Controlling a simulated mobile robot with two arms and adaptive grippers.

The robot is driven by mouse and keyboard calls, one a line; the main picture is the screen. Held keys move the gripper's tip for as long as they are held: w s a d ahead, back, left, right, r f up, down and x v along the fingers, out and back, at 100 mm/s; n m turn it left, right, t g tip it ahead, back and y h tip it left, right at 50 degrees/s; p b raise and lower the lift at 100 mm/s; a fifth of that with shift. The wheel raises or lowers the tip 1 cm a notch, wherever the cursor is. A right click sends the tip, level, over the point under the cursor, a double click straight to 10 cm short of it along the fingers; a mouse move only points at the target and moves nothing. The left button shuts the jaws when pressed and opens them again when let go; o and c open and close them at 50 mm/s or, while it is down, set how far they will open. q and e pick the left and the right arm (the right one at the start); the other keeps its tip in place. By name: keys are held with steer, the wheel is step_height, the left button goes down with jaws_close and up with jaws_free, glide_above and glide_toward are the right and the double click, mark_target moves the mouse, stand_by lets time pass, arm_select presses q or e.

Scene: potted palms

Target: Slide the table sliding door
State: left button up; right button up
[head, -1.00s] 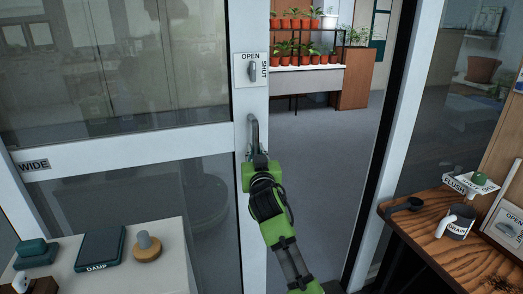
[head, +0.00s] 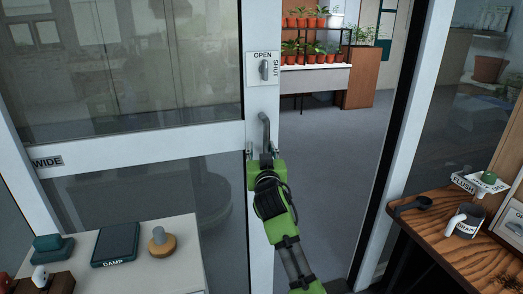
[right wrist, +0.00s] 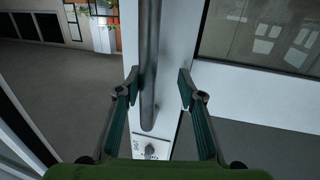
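The glass sliding door (head: 262,200) has a white frame and stands partly open, with a gap on its right side. Its grey vertical bar handle (head: 265,130) is on the right stile, below an OPEN/SHUT plate (head: 263,69). The gripper is open and does not visibly touch the bar. My left gripper is not in view.
Potted plants (head: 305,45) stand beyond the clear doorway.

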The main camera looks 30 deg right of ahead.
steer(key=shift+w+a+f, duration=0.1)
steer(key=shift+a, duration=0.25)
steer(key=shift+a, duration=0.2)
steer(key=shift+s+a+f, duration=0.1)
steer(key=shift+s+a, duration=0.05)
steer(key=shift+s, duration=0.1)
steer(key=v, duration=1.1)
steer(key=shift+s+d, duration=0.25)
steer(key=shift+s, duration=0.05)
